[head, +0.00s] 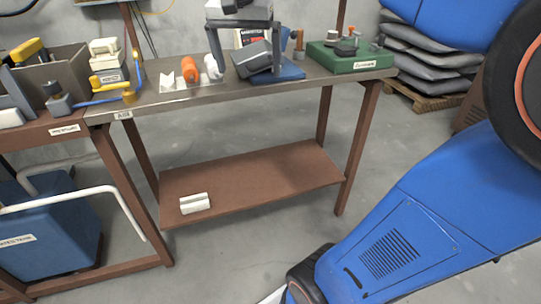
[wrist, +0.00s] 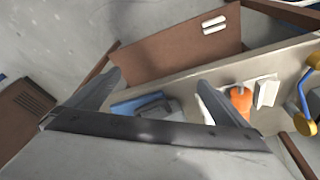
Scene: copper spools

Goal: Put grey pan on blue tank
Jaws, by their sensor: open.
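A blue tank (head: 42,225) with a white bent pipe or handle and a white label stands low at the left, under the left bench. No piece is plainly a grey pan. A dark grey boxy piece (head: 252,58) sits tilted by a blue base (head: 282,74) on the middle bench, and may be it. My gripper (wrist: 159,77) is open and empty in the wrist view. Its two grey fingers are spread, with the blue base (wrist: 135,106) and grey piece (wrist: 155,107) beyond and partly hidden by the gripper body.
The middle bench (head: 150,103) also holds an orange spool (head: 190,70), a white piece beside it and a green box (head: 350,57). A white block (head: 195,203) lies on its brown lower shelf (head: 255,185). Grey sacks (head: 425,52) are stacked at the back right. The floor ahead is clear.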

